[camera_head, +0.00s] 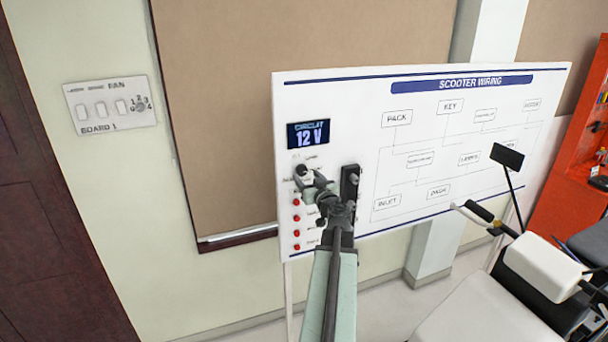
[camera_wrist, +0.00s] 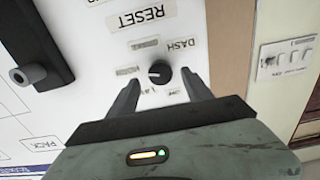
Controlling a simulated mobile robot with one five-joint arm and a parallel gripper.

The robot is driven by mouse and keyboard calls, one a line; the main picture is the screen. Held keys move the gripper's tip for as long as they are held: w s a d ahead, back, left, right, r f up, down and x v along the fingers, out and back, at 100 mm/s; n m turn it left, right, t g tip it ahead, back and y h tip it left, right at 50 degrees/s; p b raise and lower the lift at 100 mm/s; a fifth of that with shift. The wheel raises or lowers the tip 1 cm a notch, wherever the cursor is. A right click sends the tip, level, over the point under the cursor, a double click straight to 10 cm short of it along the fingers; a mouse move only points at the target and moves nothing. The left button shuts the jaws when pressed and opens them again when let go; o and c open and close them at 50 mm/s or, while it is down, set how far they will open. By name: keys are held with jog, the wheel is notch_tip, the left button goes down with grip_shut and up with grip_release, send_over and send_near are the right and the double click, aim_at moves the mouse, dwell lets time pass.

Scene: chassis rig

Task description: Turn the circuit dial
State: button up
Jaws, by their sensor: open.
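The circuit dial (camera_wrist: 159,73) is a small round black knob on the white panel (camera_wrist: 85,75), ringed by small labels, one reading DASH. In the wrist view my gripper (camera_wrist: 160,82) is open, with one finger on each side of the dial and visible gaps between. In the head view my gripper (camera_head: 314,184) is at the panel's left part, just below the display (camera_head: 308,134), which reads CIRCUIT 12 V. There my gripper covers much of the dial area, so the dial's setting is hard to tell. Contact with the panel cannot be told.
A black handle-like fitting (camera_wrist: 35,73) sticks out beside the dial. Several red buttons (camera_head: 296,217) run down the panel below the dial area. A separate FAN switch board (camera_head: 110,105) is on the left wall. A scooter (camera_head: 530,270) stands at the right.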

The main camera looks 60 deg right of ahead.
aim_at(303, 172)
jog(key=x, duration=0.3)
jog(key=shift+w, duration=0.15)
grip_shut()
jog(key=shift+m, duration=0.3)
jog(key=m, duration=1.1)
dwell(0.4)
grip_release()
